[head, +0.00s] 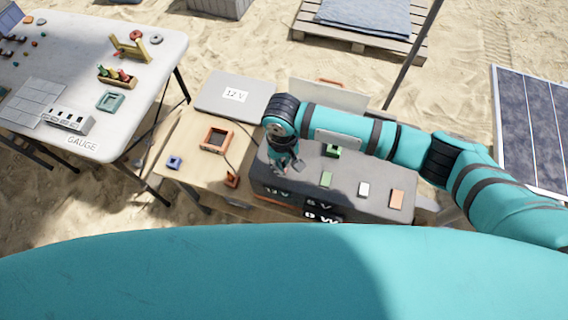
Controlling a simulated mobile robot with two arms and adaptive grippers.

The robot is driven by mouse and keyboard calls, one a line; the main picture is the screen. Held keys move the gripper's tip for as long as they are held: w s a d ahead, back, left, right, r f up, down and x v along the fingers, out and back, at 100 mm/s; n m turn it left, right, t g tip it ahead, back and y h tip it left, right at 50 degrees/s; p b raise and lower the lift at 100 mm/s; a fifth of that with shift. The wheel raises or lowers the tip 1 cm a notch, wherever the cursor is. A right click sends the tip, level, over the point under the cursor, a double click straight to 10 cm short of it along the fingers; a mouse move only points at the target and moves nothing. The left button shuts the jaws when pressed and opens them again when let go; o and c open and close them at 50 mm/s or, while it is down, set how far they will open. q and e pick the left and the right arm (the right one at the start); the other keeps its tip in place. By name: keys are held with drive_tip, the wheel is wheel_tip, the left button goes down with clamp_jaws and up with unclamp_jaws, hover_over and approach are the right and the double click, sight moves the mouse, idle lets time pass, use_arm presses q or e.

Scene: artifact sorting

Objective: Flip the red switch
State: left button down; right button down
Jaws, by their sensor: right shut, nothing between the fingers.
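My right gripper (289,168) is shut and empty. It hangs over the left end of a dark grey box (345,177) on the wooden table. The box top carries a green piece (326,179), a white piece (364,189) and an orange piece (397,199) in a row. Another green piece (333,151) sits farther back. No clearly red switch can be made out; my gripper and wrist hide part of the box's left end. A small orange-red block (232,180) lies left of the box. My left gripper is not in view.
An orange square frame (216,138) and a blue piece (174,162) lie on the wooden table (190,143). A grey case marked 12 V (236,95) is behind them. A white table (110,55) with small artifacts stands left. A dark pole (412,52) rises behind my right arm.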

drive_tip(key=shift+f+b, duration=0.4)
drive_tip(key=shift+f, duration=0.7)
idle(0.3)
drive_tip(key=shift+r, duration=0.1)
wheel_tip(320, 180, up, 7)
drive_tip(key=p, duration=0.8)
drive_tip(key=shift+p, duration=0.3)
idle(0.4)
